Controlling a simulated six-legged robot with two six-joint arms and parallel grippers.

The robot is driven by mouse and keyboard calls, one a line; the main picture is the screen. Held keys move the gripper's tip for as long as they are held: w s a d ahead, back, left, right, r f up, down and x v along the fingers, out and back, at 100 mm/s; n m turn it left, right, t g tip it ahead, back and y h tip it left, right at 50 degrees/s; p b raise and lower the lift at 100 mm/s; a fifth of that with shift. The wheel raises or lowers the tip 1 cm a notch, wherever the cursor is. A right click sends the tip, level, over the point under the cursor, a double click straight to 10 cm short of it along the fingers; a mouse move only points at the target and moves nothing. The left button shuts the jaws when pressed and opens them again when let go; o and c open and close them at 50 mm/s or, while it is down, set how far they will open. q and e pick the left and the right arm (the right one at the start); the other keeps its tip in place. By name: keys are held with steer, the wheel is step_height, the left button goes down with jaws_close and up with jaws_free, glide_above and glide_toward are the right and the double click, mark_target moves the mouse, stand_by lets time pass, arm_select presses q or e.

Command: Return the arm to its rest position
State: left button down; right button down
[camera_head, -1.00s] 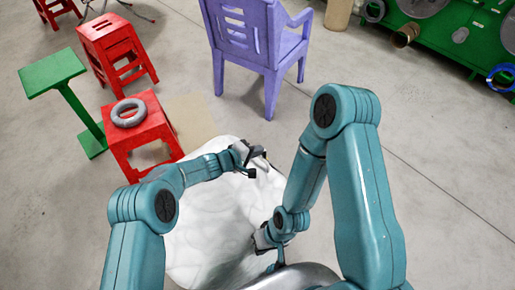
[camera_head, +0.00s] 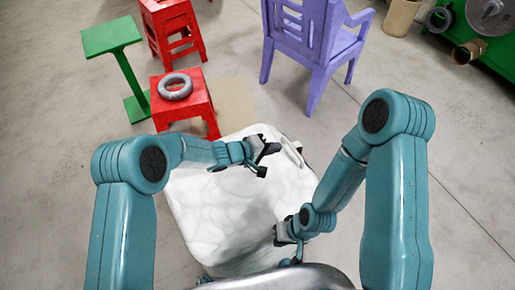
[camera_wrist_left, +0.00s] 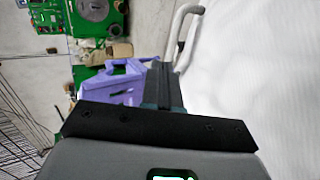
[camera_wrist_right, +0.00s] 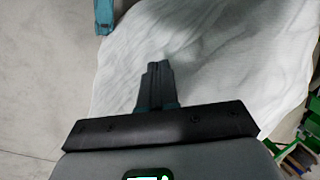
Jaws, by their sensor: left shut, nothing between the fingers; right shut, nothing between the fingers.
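My left gripper (camera_head: 266,160) is shut and empty in the head view, above a white surface near the middle of the picture. Its closed fingers also show in the left wrist view (camera_wrist_left: 165,88). My right gripper (camera_head: 286,240) is lower in the head view, near the front part of the white surface, and partly hidden by its own arm. In the right wrist view its fingers (camera_wrist_right: 157,85) are together with nothing between them. Both arms are bent at the elbow.
A red stool (camera_head: 196,110) carries a grey ring (camera_head: 175,86). A green stand (camera_head: 112,36), another red stool (camera_head: 172,30) and a purple chair (camera_head: 310,45) stand farther back. Grey floor is clear at both sides.

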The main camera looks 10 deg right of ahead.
arm_select(q)
steer(key=v, duration=0.7)
steer(key=shift+a, duration=0.15)
steer(key=shift+s, duration=0.1)
